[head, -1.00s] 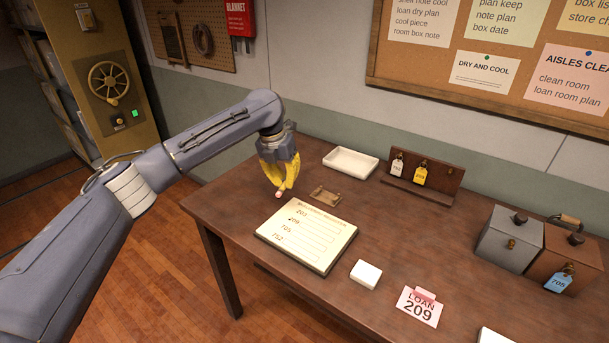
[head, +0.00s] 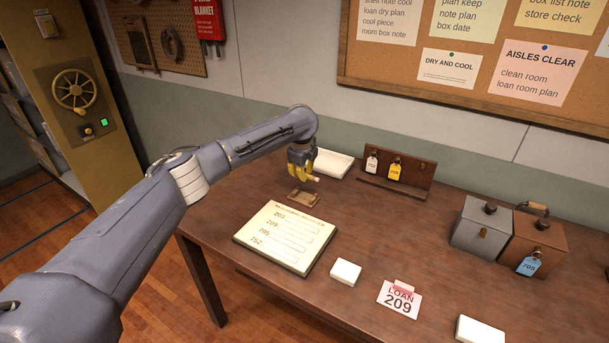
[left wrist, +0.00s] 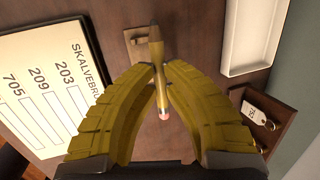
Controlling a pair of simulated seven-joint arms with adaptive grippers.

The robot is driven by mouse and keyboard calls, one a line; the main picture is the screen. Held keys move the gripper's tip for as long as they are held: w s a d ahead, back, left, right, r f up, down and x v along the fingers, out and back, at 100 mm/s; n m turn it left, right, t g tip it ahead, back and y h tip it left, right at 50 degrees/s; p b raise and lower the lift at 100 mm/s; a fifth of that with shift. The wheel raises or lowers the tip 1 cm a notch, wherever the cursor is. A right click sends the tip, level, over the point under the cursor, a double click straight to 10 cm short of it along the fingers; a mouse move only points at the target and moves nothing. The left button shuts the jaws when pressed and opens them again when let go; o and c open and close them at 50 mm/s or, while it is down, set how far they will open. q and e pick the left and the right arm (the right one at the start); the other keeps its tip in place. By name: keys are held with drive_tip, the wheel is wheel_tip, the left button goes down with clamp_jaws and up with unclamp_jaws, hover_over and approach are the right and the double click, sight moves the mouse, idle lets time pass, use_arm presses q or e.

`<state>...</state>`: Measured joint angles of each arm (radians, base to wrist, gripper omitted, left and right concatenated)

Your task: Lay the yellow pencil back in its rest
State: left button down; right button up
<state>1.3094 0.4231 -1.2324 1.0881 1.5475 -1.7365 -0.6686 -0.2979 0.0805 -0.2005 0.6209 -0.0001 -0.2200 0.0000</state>
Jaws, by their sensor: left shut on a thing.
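My left gripper (head: 302,174) is shut on the yellow pencil (head: 315,178) and holds it above the table near the wooden rest. The pencil's pinkish eraser end sticks out to the right. In the left wrist view the pencil (left wrist: 155,50) passes between the yellow fingertips (left wrist: 160,78), its eraser end toward the camera. The small wooden pencil rest (head: 303,197) lies on the table just below the gripper. In the left wrist view the rest (left wrist: 138,50) is partly hidden behind the pencil. My right gripper is not in view.
A white register board (head: 285,237) lies in front of the rest. A white tray (head: 332,163) stands behind it, and a wooden tag rack (head: 410,187) is to the right. A white block (head: 345,272), a LOAN 209 card (head: 400,300) and two boxes (head: 483,222) are farther right.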

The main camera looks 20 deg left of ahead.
use_arm(q)
drive_tip(key=shift+f, duration=0.15)
drive_tip(key=shift+f, duration=3.65)
drive_tip(key=c, duration=1.4)
unclamp_jaws()
drive_tip(key=shift+c, duration=0.2)
drive_tip(key=v, duration=1.2)
